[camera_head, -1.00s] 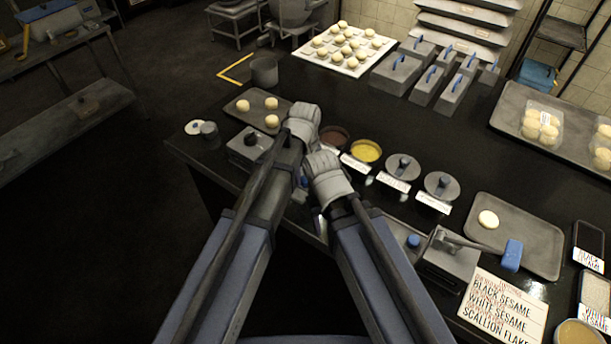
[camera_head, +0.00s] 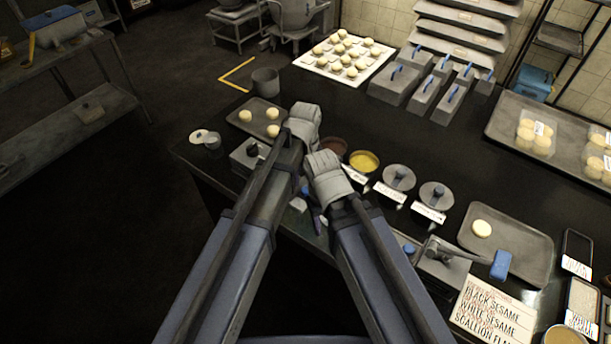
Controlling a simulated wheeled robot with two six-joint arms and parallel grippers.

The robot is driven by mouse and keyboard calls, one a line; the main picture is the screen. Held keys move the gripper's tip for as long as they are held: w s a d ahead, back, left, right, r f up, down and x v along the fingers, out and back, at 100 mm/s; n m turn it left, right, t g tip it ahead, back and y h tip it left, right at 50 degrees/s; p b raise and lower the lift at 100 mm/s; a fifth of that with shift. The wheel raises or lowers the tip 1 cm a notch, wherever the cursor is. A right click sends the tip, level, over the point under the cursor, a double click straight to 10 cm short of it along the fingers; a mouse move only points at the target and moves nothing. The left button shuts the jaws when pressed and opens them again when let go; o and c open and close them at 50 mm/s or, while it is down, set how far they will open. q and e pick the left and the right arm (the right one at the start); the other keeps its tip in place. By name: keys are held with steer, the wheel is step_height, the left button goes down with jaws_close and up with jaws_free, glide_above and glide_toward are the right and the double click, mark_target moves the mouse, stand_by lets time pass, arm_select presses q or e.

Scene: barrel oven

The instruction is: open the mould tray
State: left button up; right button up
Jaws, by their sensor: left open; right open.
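I cannot tell for certain which thing is the mould tray. A grey device with a lever (camera_head: 445,262) and a blue handle (camera_head: 501,264) stands at the counter's front edge, lower right. Several grey lidded boxes (camera_head: 423,92) with blue handles stand at the back of the counter. My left gripper (camera_head: 304,118) is open and appears over the counter beside the small tray of buns. My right gripper (camera_head: 322,165) is open just below it, near the bowls. Neither holds anything that I can see. The forearms hide part of the counter's front edge.
A small tray (camera_head: 248,128) holds three buns. Beside the grippers are a yellow bowl (camera_head: 364,162) and round lids (camera_head: 399,177). A larger grey tray (camera_head: 520,250) with one bun lies at right. The middle of the black counter (camera_head: 420,145) is clear.

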arm_select(q)
step_height(320, 180, up, 3)
steer(key=shift+p, duration=0.95)
arm_select(e)
step_height(320, 180, up, 3)
steer(key=shift+f, duration=0.1)
arm_select(q)
steer(key=shift+f, duration=0.1)
